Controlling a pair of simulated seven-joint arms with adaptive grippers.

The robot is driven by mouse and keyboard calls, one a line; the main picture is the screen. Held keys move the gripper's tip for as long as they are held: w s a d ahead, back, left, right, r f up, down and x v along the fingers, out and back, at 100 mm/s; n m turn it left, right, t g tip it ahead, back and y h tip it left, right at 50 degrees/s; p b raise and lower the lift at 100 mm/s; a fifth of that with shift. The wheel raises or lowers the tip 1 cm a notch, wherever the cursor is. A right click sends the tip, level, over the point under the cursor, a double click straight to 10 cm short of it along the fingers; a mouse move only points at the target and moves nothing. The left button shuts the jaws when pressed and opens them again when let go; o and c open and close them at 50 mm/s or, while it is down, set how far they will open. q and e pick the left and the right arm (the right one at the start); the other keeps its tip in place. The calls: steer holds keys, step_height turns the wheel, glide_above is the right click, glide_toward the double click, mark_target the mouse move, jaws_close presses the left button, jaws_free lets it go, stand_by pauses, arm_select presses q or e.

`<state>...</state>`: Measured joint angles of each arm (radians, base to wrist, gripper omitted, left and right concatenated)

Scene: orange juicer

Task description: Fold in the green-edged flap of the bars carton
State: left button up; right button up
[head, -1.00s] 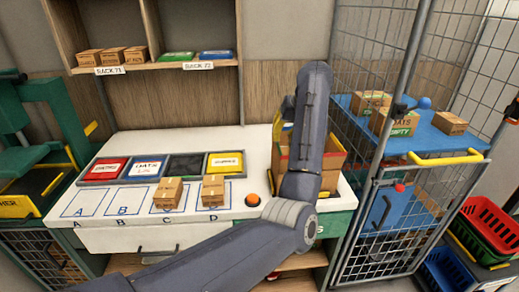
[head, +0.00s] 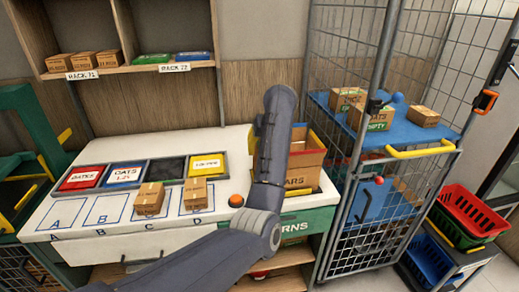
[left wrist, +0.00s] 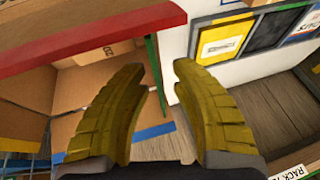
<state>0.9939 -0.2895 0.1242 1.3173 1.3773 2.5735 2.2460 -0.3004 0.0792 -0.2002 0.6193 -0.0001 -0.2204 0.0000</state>
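The bars carton (head: 302,181) stands open-topped at the right end of the white worktable, partly hidden behind my left arm in the head view. In the left wrist view its red-edged flap (left wrist: 95,36) spreads across the upper left. The green-edged flap (left wrist: 152,50) shows nearly edge-on as a thin green line, beside the white tabletop. My left gripper (left wrist: 159,68) has two yellow fingers, apart, with the green edge in the gap between them. I cannot tell whether either finger touches it. The head view hides these fingers behind the arm. My right gripper is not in view.
The worktable (head: 75,190) bears coloured bins and two small boxes (head: 149,198) left of the arm. An orange button (head: 236,200) lies close to the arm. A wire cage (head: 345,110) with a blue shelf stands just right of the carton.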

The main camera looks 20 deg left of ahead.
arm_select(q)
steer(key=shift+c, duration=0.5)
jaws_close()
steer(key=shift+d, duration=0.1)
steer(key=y, duration=0.1)
steer(key=g+y, duration=0.1)
steer(key=d+y, duration=0.1)
steer(key=shift+w+f+m, duration=0.25)
steer(key=shift+m, duration=0.15)
steer(key=shift+w+d+f+m+g+y, duration=0.1)
steer(key=shift+d+f+m+g+y, duration=0.15)
steer(key=shift+y, duration=0.5)
steer(key=shift+w+d+f+m+g+y, duration=0.1)
steer(key=shift+d+f+g+y, duration=0.2)
steer(key=shift+y, duration=0.45)
steer(key=shift+r, duration=0.1)
